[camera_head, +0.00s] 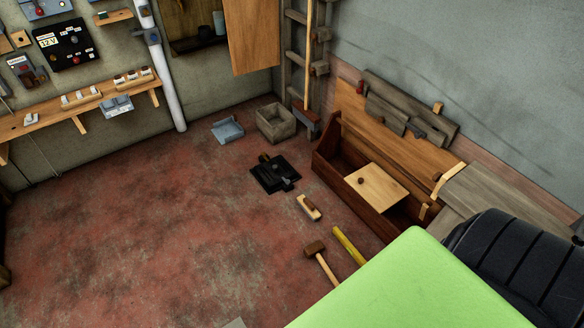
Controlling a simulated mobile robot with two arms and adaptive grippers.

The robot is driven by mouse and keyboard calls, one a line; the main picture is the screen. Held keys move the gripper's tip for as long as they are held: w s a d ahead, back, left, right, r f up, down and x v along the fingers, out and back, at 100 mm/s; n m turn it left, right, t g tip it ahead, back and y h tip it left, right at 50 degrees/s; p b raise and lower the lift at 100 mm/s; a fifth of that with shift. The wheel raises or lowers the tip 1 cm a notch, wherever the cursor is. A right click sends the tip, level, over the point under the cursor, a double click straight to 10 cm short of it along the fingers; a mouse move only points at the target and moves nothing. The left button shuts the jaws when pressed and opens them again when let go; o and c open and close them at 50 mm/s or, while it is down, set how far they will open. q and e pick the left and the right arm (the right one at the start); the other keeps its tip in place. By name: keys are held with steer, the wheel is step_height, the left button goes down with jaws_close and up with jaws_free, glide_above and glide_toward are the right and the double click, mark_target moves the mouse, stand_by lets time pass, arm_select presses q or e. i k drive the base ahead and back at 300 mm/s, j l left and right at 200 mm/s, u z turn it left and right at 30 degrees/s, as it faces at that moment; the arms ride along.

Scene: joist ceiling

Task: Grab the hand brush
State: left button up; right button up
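The hand brush appears to be a small wooden block with a pale strip along its side (308,207). It lies on the red-brown floor, right of the picture's middle, in front of a long wooden box. Nothing covers it and nothing touches it. Neither my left gripper nor my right gripper is in view.
A black dustpan-like item (275,174) lies behind the brush. A mallet (320,261) and a yellow bar (348,246) lie in front. The wooden box (345,192) stands to the right. A green surface (420,290) fills the lower right. Floor at left is clear.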

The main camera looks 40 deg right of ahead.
mark_target(308, 206)
steer(key=i+z, duration=0.1)
steer(key=i, duration=0.4)
steer(key=i+j, duration=0.15)
steer(key=i, duration=0.35)
steer(key=i+z, duration=0.15)
steer(key=i, duration=0.35)
steer(key=i+z, duration=0.2)
steer(key=z, duration=0.25)
steer(key=i+j+z, duration=0.1)
steer(key=i+z, duration=0.15)
steer(key=z, duration=0.25)
steer(key=i+j+z, duration=0.15)
steer(key=z, duration=0.3)
steer(key=i+j+z, duration=0.2)
steer(key=z, duration=0.25)
